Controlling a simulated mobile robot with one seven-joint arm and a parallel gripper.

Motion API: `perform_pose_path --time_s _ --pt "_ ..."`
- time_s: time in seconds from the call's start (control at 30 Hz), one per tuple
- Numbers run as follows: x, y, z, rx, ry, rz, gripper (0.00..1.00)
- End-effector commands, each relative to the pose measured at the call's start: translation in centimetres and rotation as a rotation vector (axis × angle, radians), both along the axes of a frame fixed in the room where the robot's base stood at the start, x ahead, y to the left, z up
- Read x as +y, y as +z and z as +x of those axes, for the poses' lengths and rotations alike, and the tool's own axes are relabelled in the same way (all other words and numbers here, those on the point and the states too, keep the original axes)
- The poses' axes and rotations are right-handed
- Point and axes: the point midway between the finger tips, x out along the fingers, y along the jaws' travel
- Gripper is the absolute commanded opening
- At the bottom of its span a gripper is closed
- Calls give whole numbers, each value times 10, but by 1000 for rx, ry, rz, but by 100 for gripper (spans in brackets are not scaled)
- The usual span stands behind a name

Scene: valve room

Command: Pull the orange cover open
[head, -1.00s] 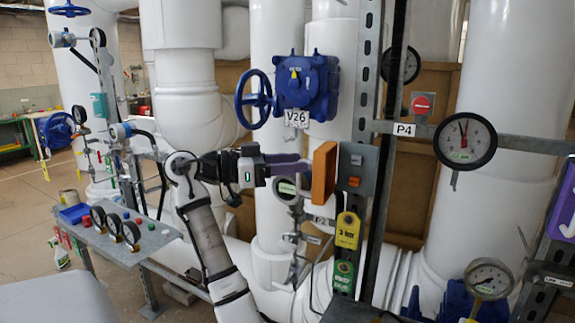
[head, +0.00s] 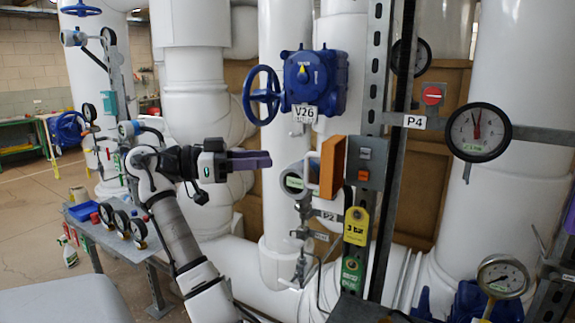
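The orange cover (head: 333,165) stands out from the left edge of a grey switch box (head: 369,178). The box front, with an orange-red switch and a light switch, is visible beside it. A white bar handle (head: 312,173) is on the cover's left side. My gripper (head: 268,160), with purple fingers, points right toward the handle. A clear gap separates its fingertips from the handle, and it holds nothing that I can see. The fingers overlap from this side, so their opening is hidden.
A blue valve with a handwheel (head: 262,95) is above my gripper. A round gauge (head: 292,180) and thin piping sit just left of the cover. A steel upright (head: 378,80) rises behind the box. A gauge table (head: 88,232) stands at left.

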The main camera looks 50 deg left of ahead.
Motion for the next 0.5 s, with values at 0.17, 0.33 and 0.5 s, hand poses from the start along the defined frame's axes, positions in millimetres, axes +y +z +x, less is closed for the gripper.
perform_pose_path --time_s 0.17,0.33,0.5 --pt "19 0 -31 -2 3 1 32" --pt "26 1 -44 -6 1 1 32" --pt "28 2 -48 -7 1 2 32"
